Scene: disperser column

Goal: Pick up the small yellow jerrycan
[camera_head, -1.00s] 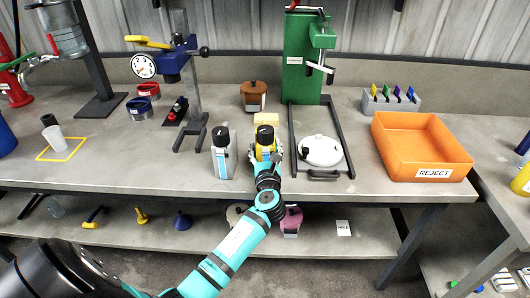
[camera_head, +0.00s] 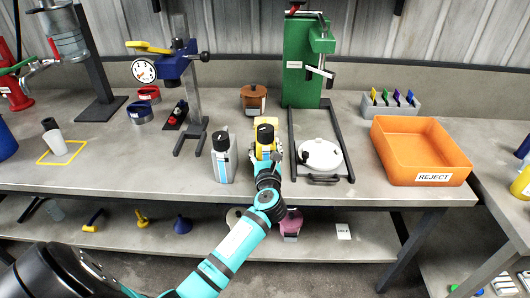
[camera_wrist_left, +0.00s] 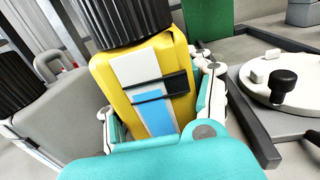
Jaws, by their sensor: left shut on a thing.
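The small yellow jerrycan (camera_head: 266,135) has a black cap and stands near the front edge of the bench in the head view. In the left wrist view the jerrycan (camera_wrist_left: 175,62) fills the middle, with a white, black and blue label facing me. My left gripper (camera_head: 268,158) is shut on it, with a finger on each side of its body; the gripper (camera_wrist_left: 160,110) also shows in the left wrist view. I cannot tell whether the can is clear of the bench. My right gripper is not in view.
A grey jerrycan (camera_head: 222,160) stands close on the left. A white round lid (camera_head: 320,154) in a dark frame is close on the right. A brown pot (camera_head: 253,97) and green press (camera_head: 301,65) stand behind. An orange reject bin (camera_head: 421,150) is further right.

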